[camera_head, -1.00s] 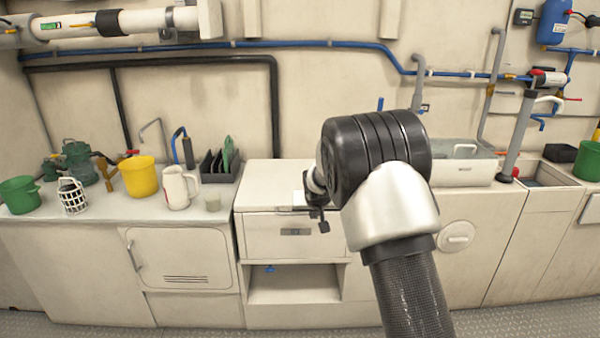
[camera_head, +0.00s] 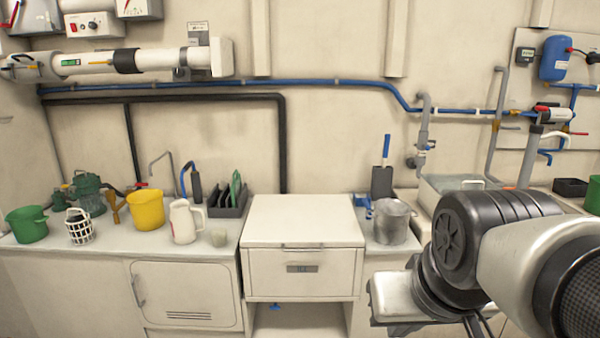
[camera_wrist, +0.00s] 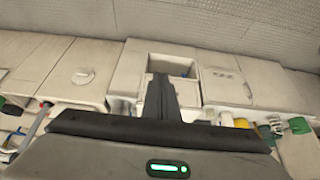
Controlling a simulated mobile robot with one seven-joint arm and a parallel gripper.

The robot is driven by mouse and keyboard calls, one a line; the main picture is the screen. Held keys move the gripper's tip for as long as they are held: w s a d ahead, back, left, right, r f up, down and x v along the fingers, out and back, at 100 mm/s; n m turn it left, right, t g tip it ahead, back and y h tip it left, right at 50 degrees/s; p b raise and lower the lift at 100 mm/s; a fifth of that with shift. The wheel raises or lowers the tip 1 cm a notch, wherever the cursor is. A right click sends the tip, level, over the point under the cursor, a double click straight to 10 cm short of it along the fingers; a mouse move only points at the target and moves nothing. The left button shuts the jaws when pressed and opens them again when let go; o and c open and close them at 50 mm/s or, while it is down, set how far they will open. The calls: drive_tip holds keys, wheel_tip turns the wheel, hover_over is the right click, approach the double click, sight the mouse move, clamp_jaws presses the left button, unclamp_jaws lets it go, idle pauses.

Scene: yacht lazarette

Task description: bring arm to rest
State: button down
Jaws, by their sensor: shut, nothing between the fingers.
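My arm reaches in from the lower right of the head view, in front of the counter's right part. My gripper (camera_wrist: 160,88) shows in the wrist view, its dark fingers together and empty. Behind the fingers in that view are the cabinet fronts and the open cubby (camera_wrist: 172,66), with the floor at the top of the picture. In the head view the fingertips cannot be made out. My arm hides part of the counter and the sink (camera_head: 455,186) at the right.
A white drawer unit (camera_head: 305,262) stands mid-counter, its top clear. A metal pot (camera_head: 390,222) is right of it. A yellow bucket (camera_head: 146,210), white jug (camera_head: 183,222), white basket (camera_head: 78,228) and green bucket (camera_head: 26,226) stand at left. Blue pipes run along the wall.

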wheel_tip(320, 180, up, 23)
drive_tip(key=s+p, duration=0.2)
drive_tip(key=p, duration=2.1)
drive_tip(key=shift+s+p, duration=0.25)
drive_tip(key=shift+p, duration=0.05)
